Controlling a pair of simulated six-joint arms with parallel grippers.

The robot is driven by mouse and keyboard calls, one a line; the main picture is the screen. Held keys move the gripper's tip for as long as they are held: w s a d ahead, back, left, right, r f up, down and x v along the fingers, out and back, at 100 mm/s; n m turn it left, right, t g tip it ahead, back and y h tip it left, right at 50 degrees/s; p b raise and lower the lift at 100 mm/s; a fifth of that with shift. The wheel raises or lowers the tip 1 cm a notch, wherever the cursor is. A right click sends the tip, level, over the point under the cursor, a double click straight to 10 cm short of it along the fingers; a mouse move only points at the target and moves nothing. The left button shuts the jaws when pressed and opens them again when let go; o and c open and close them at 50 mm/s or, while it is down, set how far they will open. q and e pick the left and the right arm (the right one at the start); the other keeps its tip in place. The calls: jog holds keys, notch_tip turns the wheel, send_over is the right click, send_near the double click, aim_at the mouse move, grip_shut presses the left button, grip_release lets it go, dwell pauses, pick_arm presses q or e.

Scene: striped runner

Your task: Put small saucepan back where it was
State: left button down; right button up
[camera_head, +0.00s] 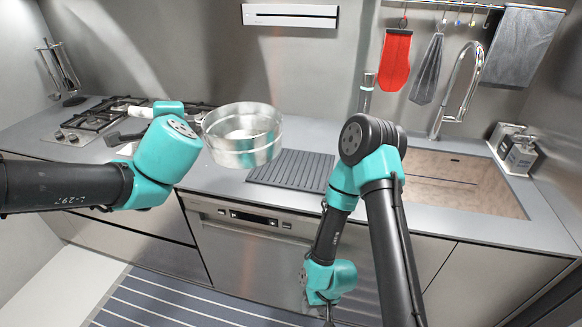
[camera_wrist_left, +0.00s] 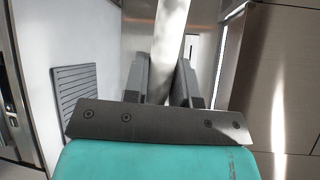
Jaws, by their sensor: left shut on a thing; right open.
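The small saucepan (camera_head: 243,152) is a shiny silver pan with an open top, in the middle of the head view. It appears held above the counter, between the stove and the ridged drainer, overlapping the drainer's left side. My left gripper (camera_wrist_left: 162,78) is shut on its metal handle, which shows as a bright bar between the fingers in the left wrist view. In the head view my left wrist mostly hides the fingers. My right gripper (camera_head: 328,314) is open and empty, hanging low in front of the cabinets, far from the pan.
A gas stove (camera_head: 98,117) with black grates is at the left of the grey counter. A dark ridged drainer (camera_head: 300,171) lies beside the sink (camera_head: 460,183) with its tall tap (camera_head: 464,85). A red mitt (camera_head: 396,62) and cloths hang behind. A soap holder (camera_head: 517,152) stands right.

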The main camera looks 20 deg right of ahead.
pick_arm(q)
jog(key=w+d+f+n+y, duration=0.1)
jog(key=w+d+f, duration=0.1)
jog(key=d+f, duration=0.6)
jog(key=w+d+f+n+y, duration=0.1)
jog(key=w+d+f+y, duration=0.1)
jog(key=d+f, duration=0.6)
notch_tip(320, 180, down, 6)
jog(key=shift+w+d+f, duration=0.15)
jog(key=shift+w, duration=0.65)
jog(key=w+d+f, duration=0.1)
jog(key=w+d, duration=0.2)
jog(key=w, duration=1.2)
jog(key=shift+w+f, duration=0.2)
jog(key=shift+w, duration=0.05)
jog(key=shift+f, duration=1.9)
